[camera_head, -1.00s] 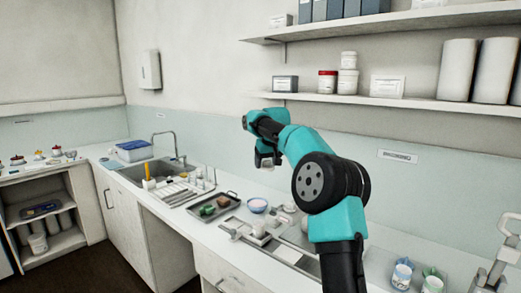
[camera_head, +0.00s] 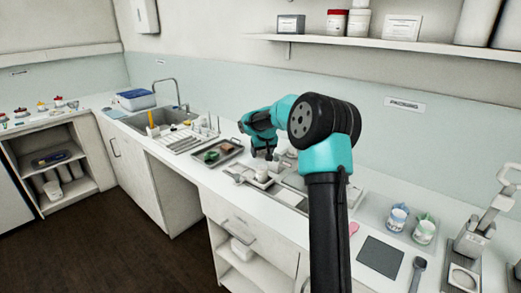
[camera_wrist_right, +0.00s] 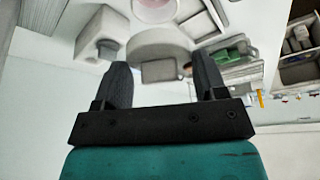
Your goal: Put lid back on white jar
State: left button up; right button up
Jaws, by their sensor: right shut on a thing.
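My right gripper (camera_head: 263,153) points down over the counter, beyond the grey tray. In the right wrist view its two dark fingers (camera_wrist_right: 163,82) stand either side of a small grey block, which looks like the knob of a white round lid (camera_wrist_right: 160,46). A white rounded vessel (camera_wrist_right: 101,28) is beside the lid in that view; I cannot tell whether it is the white jar. In the head view, small white containers (camera_head: 262,175) stand near the gripper, too small to tell apart. The place right under the lid is hidden. My left gripper is not in view.
A grey tray (camera_head: 234,146) with green and brown items is left of the gripper. A pink-rimmed bowl (camera_wrist_right: 154,8) is near the lid. The sink (camera_head: 160,119) and drying rack are further left. Cups (camera_head: 397,217) and a dark mat (camera_head: 380,256) are at the right.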

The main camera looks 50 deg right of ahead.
jog(key=shift+f, duration=0.15)
jog(key=shift+f, duration=2.1)
jog(key=shift+f, duration=0.65)
dwell(1.2)
jog(key=o, duration=1)
jog(key=shift+c, duration=0.2)
jog(key=shift+o, duration=0.5)
jog(key=shift+r, duration=2.3)
